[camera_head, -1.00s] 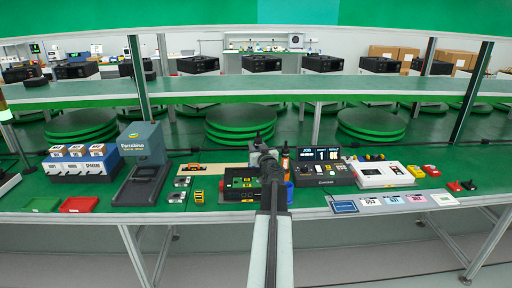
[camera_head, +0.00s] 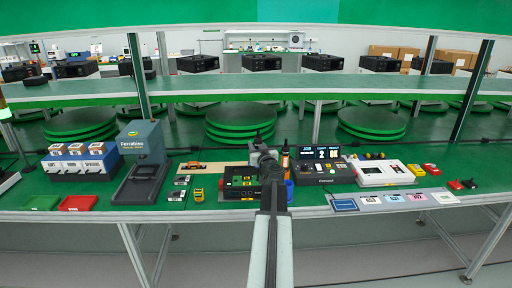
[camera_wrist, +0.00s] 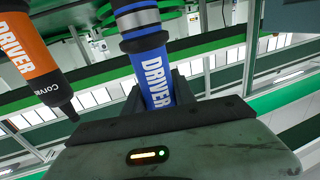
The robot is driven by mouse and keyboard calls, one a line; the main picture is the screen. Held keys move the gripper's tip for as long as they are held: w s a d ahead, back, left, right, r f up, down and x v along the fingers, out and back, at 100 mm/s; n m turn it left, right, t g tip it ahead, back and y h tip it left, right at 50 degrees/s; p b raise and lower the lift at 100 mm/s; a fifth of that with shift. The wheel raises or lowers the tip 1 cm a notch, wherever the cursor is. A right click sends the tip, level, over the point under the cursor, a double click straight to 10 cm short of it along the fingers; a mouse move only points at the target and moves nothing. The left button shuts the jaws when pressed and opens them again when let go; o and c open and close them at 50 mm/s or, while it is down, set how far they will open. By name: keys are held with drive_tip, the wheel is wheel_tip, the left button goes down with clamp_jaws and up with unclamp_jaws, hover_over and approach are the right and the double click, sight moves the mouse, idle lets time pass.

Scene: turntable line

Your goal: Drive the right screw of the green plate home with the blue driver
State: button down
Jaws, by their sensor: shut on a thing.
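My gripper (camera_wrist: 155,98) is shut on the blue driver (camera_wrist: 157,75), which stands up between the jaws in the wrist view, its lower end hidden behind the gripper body. The screws are too small or hidden to make out. An orange driver (camera_wrist: 28,60) stands apart, left of the blue one; it also shows in the head view (camera_head: 285,158).
A console with a lit display (camera_head: 321,153) and a white device (camera_head: 378,173) stand right of my arm. A raised shelf (camera_head: 250,88) crosses behind.

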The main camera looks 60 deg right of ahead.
sight(258, 135)
drive_tip(key=shift+r, duration=0.1)
wheel_tip(258, 135, up, 6)
drive_tip(key=p, duration=0.6)
